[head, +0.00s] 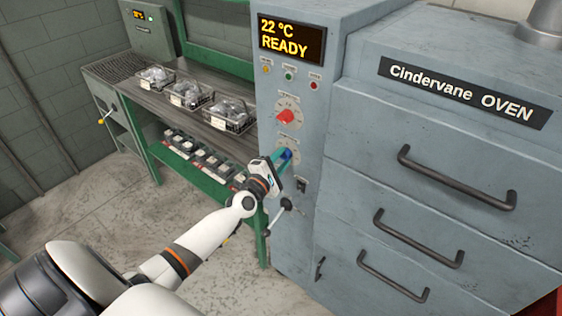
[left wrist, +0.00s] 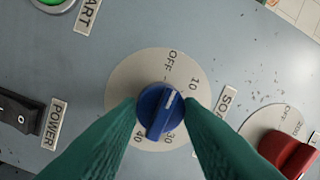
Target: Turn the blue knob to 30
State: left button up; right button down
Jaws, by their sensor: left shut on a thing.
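The blue knob (left wrist: 160,112) sits at the centre of a pale round dial (left wrist: 122,88) marked OFF, 10, 30 and 40 in the left wrist view. Its white line points up and right, between OFF and 10. My left gripper (left wrist: 162,104) is shut on the knob, with one green finger on each side. In the head view the blue knob (head: 287,154) shows on the oven's control panel, partly hidden by my left gripper (head: 281,158). My right gripper is not in view.
A red knob (head: 286,117) is above the blue one. A black power switch (head: 302,186) and a lever (head: 280,213) are below. The oven (head: 440,150) has several drawer handles at right. A bench (head: 212,135) with wire baskets stands left.

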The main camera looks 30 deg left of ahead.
pick_arm(q)
jog(key=m+h+b, duration=0.1)
jog(key=m, duration=0.9)
jog(key=m+h+b, duration=0.1)
jog(key=m+b, duration=0.1)
jog(key=m, duration=0.8)
jog(key=m+h+b, duration=0.1)
jog(key=m, duration=0.9)
jog(key=shift+a+f+h+b, duration=0.1)
jog(key=shift+a+h+b, duration=0.3)
jog(key=o, duration=1)
jog(key=s, duration=0.4)
jog(key=s+a+b, duration=0.1)
jog(key=s, duration=0.2)
jog(key=s+a, duration=0.1)
jog(key=s, duration=0.3)
jog(key=shift+s+a+f+b, duration=0.1)
jog(key=shift+s+f+b, duration=0.2)
jog(key=shift+s+f, duration=0.1)
